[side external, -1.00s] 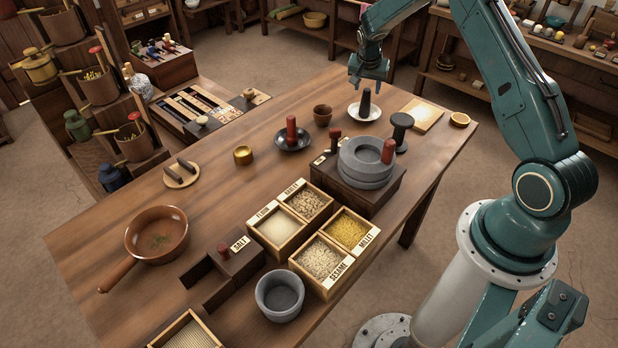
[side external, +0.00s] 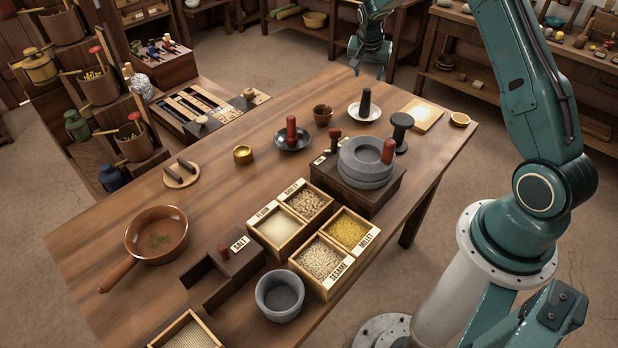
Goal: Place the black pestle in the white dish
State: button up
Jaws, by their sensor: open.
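The black pestle (side external: 366,101) stands upright in the white dish (side external: 353,112) near the far edge of the table. My gripper (side external: 369,71) is open and empty. It is above and beyond the dish in the picture, apart from the pestle, near the table's far edge. Nothing hides the pestle; it covers part of the dish.
A dark dish with a red pestle (side external: 292,138) and a brown cup (side external: 323,115) stand left of the white dish. A black spool-shaped piece (side external: 401,126) and a grey quern (side external: 366,163) stand nearer. A pale board (side external: 421,115) lies to the right.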

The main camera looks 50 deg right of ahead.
jog(key=s+a+r+n+t+y, duration=0.1)
jog(key=s+a+r+n, duration=0.3)
jog(key=a+r, duration=0.5)
jog(key=s+a+r+n+t+y, duration=0.1)
jog(key=s+a+r+n, duration=0.1)
jog(key=s+a+r, duration=0.55)
jog(key=s+a+r+n+t+y, duration=0.1)
jog(key=s+a+r+n, duration=0.1)
jog(key=s+a, duration=0.4)
jog(key=s+a+r+n+y, duration=0.1)
jog(key=s+a+n, duration=0.4)
jog(key=s, duration=0.9)
jog(key=shift+s+a+r+t, duration=0.35)
jog(key=shift+a+r+t, duration=0.05)
jog(key=shift+a+r, duration=0.5)
